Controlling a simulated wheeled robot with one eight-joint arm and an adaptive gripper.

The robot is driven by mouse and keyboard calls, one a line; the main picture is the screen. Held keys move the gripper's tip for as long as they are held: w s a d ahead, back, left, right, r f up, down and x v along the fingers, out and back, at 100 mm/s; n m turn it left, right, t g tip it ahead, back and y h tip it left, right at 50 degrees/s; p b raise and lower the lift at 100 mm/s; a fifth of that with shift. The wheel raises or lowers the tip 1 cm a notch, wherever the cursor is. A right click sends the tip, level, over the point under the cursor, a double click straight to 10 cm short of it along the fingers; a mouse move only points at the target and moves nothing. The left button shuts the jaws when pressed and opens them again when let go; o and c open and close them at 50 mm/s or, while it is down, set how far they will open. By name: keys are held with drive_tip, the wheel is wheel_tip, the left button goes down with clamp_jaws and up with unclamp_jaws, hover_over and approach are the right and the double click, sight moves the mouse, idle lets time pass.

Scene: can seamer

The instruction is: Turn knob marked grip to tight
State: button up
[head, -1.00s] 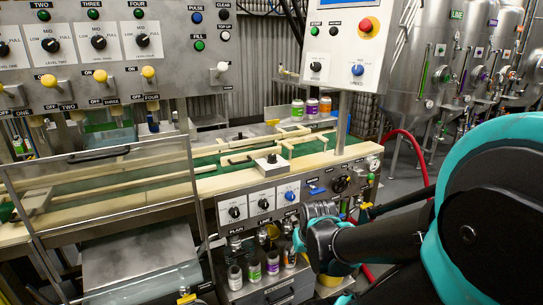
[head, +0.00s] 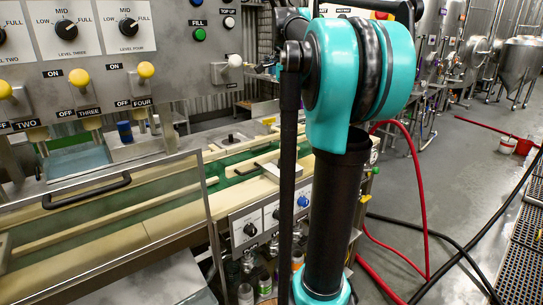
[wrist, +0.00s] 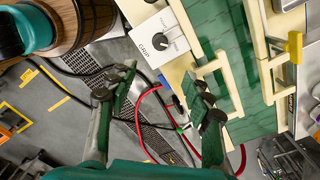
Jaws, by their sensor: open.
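The grip knob (wrist: 160,42) is a dark knob on a white plate (wrist: 172,25) marked GRIP, in the upper middle of the wrist view. The plate's other markings are too small to read, so I cannot tell where the knob points. My gripper (wrist: 163,88) is open and empty. Its two fingers stand apart, below the knob in the picture, with a clear gap to it. In the head view my arm covers the knob and my gripper is not clearly visible.
The green conveyor (wrist: 213,50) with cream rails runs beside the plate. A wooden barrel (wrist: 90,15) shows at upper left of the wrist view. Yellow-handled levers (head: 145,69) are on the head view's panel. A red hose (head: 423,190) hangs over open floor at right.

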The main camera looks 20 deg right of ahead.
sight(283, 160)
wheel_tip(283, 160, down, 17)
drive_tip(key=shift+w+r, duration=0.1)
idle(0.6)
drive_tip(key=c, duration=1.2)
